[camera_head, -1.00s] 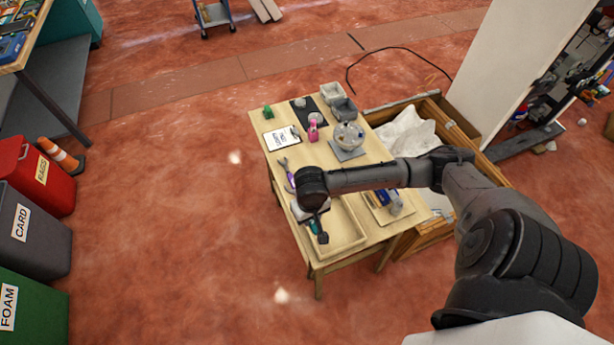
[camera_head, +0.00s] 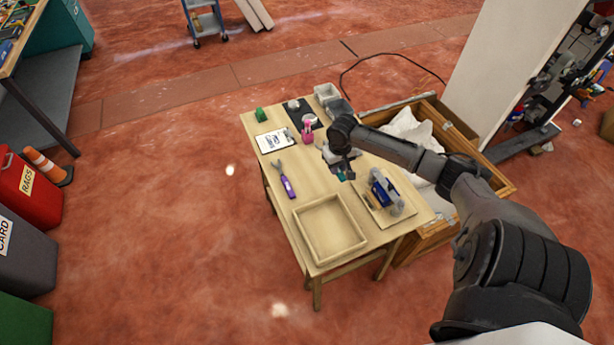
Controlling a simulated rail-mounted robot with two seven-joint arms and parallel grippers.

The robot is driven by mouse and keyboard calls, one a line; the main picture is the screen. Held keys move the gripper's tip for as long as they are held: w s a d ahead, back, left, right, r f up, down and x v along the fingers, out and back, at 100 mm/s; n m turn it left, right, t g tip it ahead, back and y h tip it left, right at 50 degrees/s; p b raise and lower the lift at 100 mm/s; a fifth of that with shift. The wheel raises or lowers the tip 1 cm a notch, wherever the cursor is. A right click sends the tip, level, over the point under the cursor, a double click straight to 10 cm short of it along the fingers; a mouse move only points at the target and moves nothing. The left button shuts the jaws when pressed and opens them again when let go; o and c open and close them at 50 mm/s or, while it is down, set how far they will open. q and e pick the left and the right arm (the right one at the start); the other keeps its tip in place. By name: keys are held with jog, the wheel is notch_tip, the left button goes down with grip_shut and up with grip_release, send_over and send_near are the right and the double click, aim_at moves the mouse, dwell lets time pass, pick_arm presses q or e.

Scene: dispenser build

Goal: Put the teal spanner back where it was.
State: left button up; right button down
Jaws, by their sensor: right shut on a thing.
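My right gripper (camera_head: 343,173) hangs over the right middle of the wooden table, shut on the teal spanner (camera_head: 341,177). Only a small teal part of the spanner shows at the fingertips; my gripper hides the rest. I cannot tell how far it is above the table top. The open wooden tray (camera_head: 308,247) at the table's near end looks empty. A purple spanner (camera_head: 288,187) lies on the table to the left of my right gripper. My left gripper is out of view.
A blue and grey device (camera_head: 384,193) stands on a board to the right of the tray. A clipboard (camera_head: 271,141), a pink bottle (camera_head: 307,132), a green item (camera_head: 261,115) and grey bins (camera_head: 327,94) stand at the far end. A wooden crate (camera_head: 499,188) adjoins the table's right side.

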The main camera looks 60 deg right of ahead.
jog(key=b, duration=0.3)
send_over(308, 181)
jog(key=s, duration=0.1)
notch_tip(308, 181, down, 5)
jog(key=shift+d+f, duration=0.15)
jog(key=shift+w+f, duration=0.25)
jog(key=shift+w, duration=0.25)
jog(key=shift+f+b, duration=0.85)
jog(key=shift+f, duration=1.15)
jog(key=c, duration=1.4)
grip_release()
jog(key=shift+f, duration=0.15)
jog(key=o, duration=0.4)
jog(key=shift+o, duration=0.3)
